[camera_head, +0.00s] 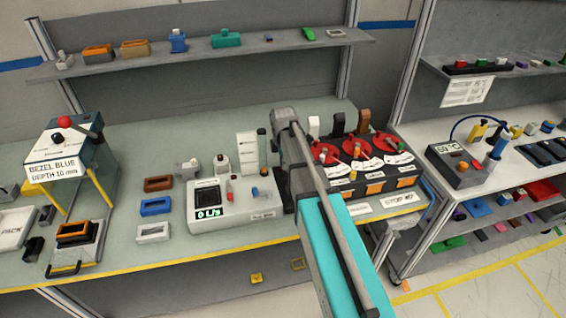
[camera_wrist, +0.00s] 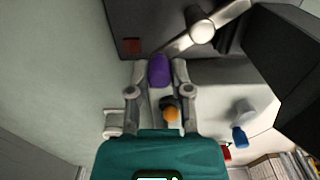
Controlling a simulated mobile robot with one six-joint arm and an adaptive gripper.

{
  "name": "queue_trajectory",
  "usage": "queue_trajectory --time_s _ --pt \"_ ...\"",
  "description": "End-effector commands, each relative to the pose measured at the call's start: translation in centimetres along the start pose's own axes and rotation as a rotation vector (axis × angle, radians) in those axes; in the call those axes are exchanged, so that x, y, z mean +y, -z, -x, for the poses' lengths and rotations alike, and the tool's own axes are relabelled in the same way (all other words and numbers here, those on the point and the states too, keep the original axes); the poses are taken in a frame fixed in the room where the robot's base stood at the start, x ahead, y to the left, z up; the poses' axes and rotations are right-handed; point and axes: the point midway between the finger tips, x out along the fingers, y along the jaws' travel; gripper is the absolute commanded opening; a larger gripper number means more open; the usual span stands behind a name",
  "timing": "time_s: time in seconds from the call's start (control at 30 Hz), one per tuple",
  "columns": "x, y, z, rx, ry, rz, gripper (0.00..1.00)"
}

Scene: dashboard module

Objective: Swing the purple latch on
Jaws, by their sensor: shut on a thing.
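The purple latch (camera_wrist: 158,70) shows in the wrist view as a rounded purple piece at the tips of my fingers. My gripper (camera_wrist: 159,76) is shut on it, with one grey finger on each side. Its base, its pivot and which way it points are hidden or too small to tell. In the head view my arm covers the middle of the bench. The purple latch and my fingertips cannot be made out there.
In the wrist view a dark box (camera_wrist: 130,18) with a red square lies just beyond the latch, and an orange-tipped dark piece (camera_wrist: 170,110) sits between my fingers. In the head view a panel with red dials (camera_head: 362,147) stands right of my arm, and a display module (camera_head: 222,207) left.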

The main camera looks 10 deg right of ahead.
Motion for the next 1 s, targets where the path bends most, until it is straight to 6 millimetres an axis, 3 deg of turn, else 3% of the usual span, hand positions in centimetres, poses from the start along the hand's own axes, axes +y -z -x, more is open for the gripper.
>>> queue_trajectory --time_s 0.27,1.0 --pt "0.3 -0.4 0.0 0.000 0.000 -0.094 0.00" --pt "1.0 -2.5 0.0 0.000 0.000 -0.598 0.00"
